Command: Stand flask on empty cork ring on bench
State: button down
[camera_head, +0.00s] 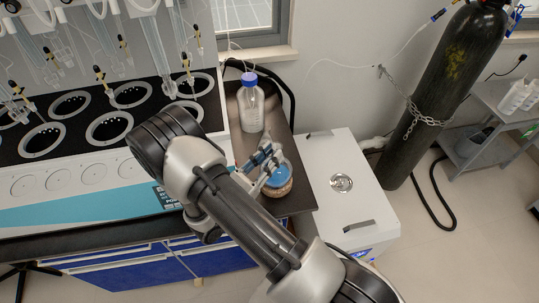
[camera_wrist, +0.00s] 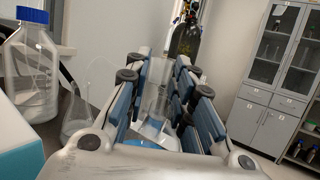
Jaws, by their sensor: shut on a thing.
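The flask (camera_head: 278,178) is clear glass with blue liquid in it. It is at the front right corner of the dark bench, directly over the brown cork ring (camera_head: 276,192). It looks upright in the head view; I cannot tell if its base touches the ring. My gripper (camera_head: 270,158) is shut on the flask's neck from the left side. In the wrist view the neck (camera_wrist: 157,103) stands between the fingers (camera_wrist: 160,80), with blue liquid (camera_wrist: 148,144) below. The ring is mostly hidden under the flask.
A clear bottle with a blue cap (camera_head: 250,104) stands farther back on the bench (camera_head: 293,150). A clear conical glass (camera_wrist: 79,118) stands left of my fingers in the wrist view. The distiller (camera_head: 120,165) is on the left; a white cabinet (camera_head: 335,185) is on the right.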

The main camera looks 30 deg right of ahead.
jog(key=shift+f+b, duration=0.35)
jog(key=shift+f, duration=0.1)
dwell(0.8)
jog(key=c, duration=1.3)
grip_release()
jog(key=v, duration=1.2)
jog(key=shift+w, duration=0.1)
